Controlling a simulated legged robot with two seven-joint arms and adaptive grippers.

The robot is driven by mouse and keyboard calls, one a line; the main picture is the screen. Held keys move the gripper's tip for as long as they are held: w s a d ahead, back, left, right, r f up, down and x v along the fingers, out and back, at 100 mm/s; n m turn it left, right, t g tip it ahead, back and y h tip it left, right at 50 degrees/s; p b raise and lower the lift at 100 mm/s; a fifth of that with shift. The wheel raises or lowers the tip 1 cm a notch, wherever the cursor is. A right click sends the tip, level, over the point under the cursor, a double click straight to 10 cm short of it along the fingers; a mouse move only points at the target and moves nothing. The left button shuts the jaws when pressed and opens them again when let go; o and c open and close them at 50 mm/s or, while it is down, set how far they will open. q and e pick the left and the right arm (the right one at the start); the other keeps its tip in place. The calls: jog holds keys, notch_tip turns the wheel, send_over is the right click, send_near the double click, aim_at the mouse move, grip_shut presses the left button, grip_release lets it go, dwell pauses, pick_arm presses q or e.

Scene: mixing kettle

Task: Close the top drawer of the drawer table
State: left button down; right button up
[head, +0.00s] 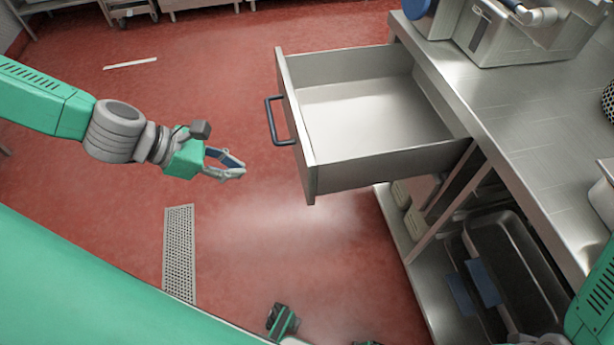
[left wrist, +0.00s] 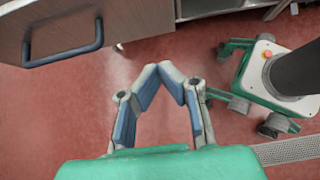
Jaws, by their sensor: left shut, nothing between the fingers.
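The top drawer (head: 365,115) of the steel drawer table (head: 520,130) is pulled far out and looks empty. Its front panel carries a dark blue bar handle (head: 275,121) on the outer face. My left gripper (head: 240,173) is shut and empty, to the left of the drawer front and lower in the picture than the handle, with a gap between them. In the left wrist view the fingertips (left wrist: 172,70) meet, and the handle (left wrist: 64,50) shows at the upper left, clear of the fingers. My right gripper is not seen; only part of my right arm shows at the lower right.
A grey container (head: 525,40) stands on the tabletop. Below, a shelf holds a dark tray (head: 510,255) and other items. A floor grate (head: 179,250) lies in the red floor. The floor left of the drawer is free.

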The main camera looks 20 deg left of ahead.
pick_arm(q)
jog(key=b, duration=0.5)
send_near(304, 181)
jog(key=x, duration=0.5)
jog(key=shift+s+d+f, duration=0.1)
jog(key=shift+s+f, duration=0.1)
jog(key=shift+f, duration=0.35)
jog(key=shift+w+d, duration=0.45)
jog(key=shift+d, duration=0.1)
jog(key=shift+d, duration=0.1)
